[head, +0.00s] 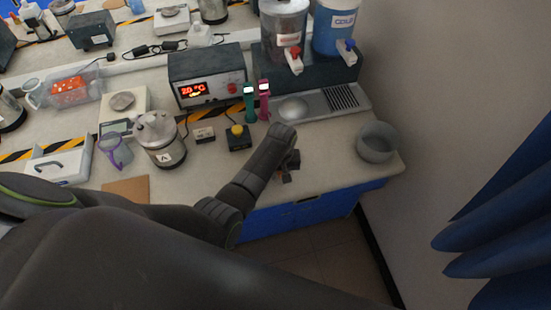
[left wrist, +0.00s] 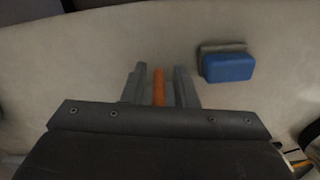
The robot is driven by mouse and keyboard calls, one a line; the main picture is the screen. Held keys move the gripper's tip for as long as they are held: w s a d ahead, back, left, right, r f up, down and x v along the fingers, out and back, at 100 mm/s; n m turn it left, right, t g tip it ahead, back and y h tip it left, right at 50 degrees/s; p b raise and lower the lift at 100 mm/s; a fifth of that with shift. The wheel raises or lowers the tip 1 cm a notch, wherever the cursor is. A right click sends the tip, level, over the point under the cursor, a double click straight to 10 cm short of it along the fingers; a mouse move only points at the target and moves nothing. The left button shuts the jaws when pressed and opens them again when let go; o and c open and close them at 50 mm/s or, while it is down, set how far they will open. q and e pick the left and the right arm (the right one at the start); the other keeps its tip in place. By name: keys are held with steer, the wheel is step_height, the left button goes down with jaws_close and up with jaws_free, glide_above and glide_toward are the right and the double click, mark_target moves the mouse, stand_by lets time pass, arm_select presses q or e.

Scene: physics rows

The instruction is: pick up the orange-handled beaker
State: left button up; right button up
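In the left wrist view, an upright-looking orange strip (left wrist: 158,87), apparently the beaker's handle, lies between the two fingers of my left gripper (left wrist: 160,85). A narrow gap shows on each side of it, so the fingers are open around it and seem not to touch it. The beaker's body cannot be made out there. In the head view my left gripper (head: 290,168) is low over the front edge of the bench, and my arm hides the beaker. My right gripper is not in view.
A blue-and-tan sponge (left wrist: 228,66) lies right of the fingers in the left wrist view. On the bench (head: 335,148) stand a grey bowl (head: 377,142), a yellow-button box (head: 238,138), a steel pot (head: 160,140) and a purple-handled beaker (head: 116,152). A wall rises at right.

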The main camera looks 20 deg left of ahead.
arm_select(q)
jaws_close()
steer(key=shift+r, duration=0.1)
